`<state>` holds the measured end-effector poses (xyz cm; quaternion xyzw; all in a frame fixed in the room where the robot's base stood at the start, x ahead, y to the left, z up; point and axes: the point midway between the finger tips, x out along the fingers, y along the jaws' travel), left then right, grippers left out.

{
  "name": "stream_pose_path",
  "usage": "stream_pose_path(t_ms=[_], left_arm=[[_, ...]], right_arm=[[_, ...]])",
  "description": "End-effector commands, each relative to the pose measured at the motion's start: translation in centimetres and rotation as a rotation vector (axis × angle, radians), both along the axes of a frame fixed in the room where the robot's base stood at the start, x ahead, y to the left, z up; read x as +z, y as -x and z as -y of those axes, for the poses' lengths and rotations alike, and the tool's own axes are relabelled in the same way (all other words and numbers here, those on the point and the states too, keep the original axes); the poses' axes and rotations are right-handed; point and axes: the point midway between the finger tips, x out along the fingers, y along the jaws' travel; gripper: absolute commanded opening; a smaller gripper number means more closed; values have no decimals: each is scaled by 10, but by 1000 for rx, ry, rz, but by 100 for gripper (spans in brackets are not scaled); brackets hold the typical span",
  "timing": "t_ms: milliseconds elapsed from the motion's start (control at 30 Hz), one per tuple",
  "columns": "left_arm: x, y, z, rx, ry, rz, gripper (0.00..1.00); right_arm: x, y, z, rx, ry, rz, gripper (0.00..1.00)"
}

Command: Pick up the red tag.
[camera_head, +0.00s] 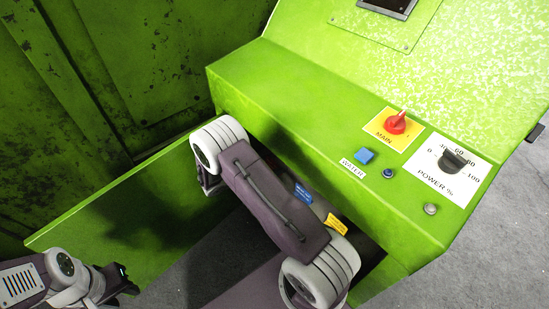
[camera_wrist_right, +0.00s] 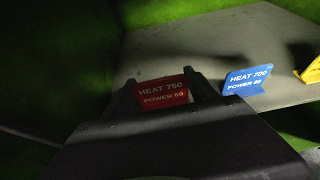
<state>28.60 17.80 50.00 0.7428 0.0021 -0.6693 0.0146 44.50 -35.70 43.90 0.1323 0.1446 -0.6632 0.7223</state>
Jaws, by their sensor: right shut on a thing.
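The red tag (camera_wrist_right: 165,86), printed "HEAT 750 POWER 60", shows in the right wrist view. It stands between the fingers of my right gripper (camera_wrist_right: 162,95), which is shut on it. I cannot tell whether the tag still touches the grey plate (camera_wrist_right: 205,42) behind it. In the head view the red tag is hidden behind my right arm. My left gripper (camera_head: 126,281) is at the lower left of the head view, far from the tags; its fingers are too dark and small to read.
A blue tag (camera_wrist_right: 247,79) stands right of the red one, with a yellow tag (camera_wrist_right: 313,71) beyond it. The green press console (camera_head: 310,120) carries a red main switch (camera_head: 397,124), a blue button (camera_head: 363,156) and a power dial (camera_head: 454,161). A green panel (camera_head: 130,220) stands at left.

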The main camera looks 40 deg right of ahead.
Motion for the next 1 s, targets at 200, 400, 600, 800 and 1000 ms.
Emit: stream_pose_path(t_ms=[200, 400, 600, 800, 1000], left_arm=[[35, 0, 0, 0, 0, 0, 36], [55, 0, 0, 0, 0, 0, 36], [63, 0, 0, 0, 0, 0, 36], [63, 0, 0, 0, 0, 0, 36], [63, 0, 0, 0, 0, 0, 36]], right_arm=[[8, 37, -51, 8, 3, -4, 28], [5, 72, -99, 7, 3, -1, 28], [2, 90, -123, 3, 2, 1, 28], [0, 95, -128, 0, 2, 1, 28], [0, 95, -128, 0, 1, 1, 28]])
